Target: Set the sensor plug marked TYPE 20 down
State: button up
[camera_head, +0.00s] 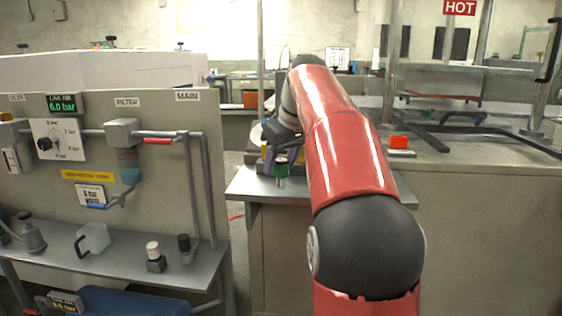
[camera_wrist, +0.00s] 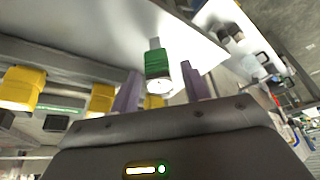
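A green sensor plug (camera_wrist: 157,64) with a metal pin and a pale round end shows in the wrist view between my gripper's two purple fingers. My gripper (camera_wrist: 160,88) is open, with a gap on both sides of the plug. The head view shows the green plug (camera_head: 282,170) pin down over the grey shelf top (camera_head: 245,186), below my gripper (camera_head: 282,158). I cannot tell if the pin touches the shelf. The TYPE 20 marking is not readable.
Yellow parts (camera_wrist: 22,88) stand left of my fingers in the wrist view. A panel with pipes and gauges (camera_head: 120,150) stands at left. The shelf's front left corner is bare.

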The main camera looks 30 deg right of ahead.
jog(key=shift+r, duration=0.1)
jog(key=shift+a+p+v, duration=0.4)
jog(key=shift+p+v, duration=1.25)
jog(key=shift+v, duration=4.4)
jog(key=s+a+f+m, duration=0.1)
jog(key=s+a+f, duration=0.7)
jog(key=a, duration=0.2)
jog(key=s+a+f, duration=0.2)
jog(key=s+f, duration=0.5)
jog(key=f, duration=0.3)
jog(key=s+a+f+m+t, duration=0.1)
jog(key=s+a+f, duration=0.2)
jog(key=s+f, duration=0.4)
notch_tip(320, 180, down, 3)
jog(key=shift+a+f+h, duration=0.1)
jog(key=shift+a+h, duration=0.2)
jog(key=shift+h, duration=0.1)
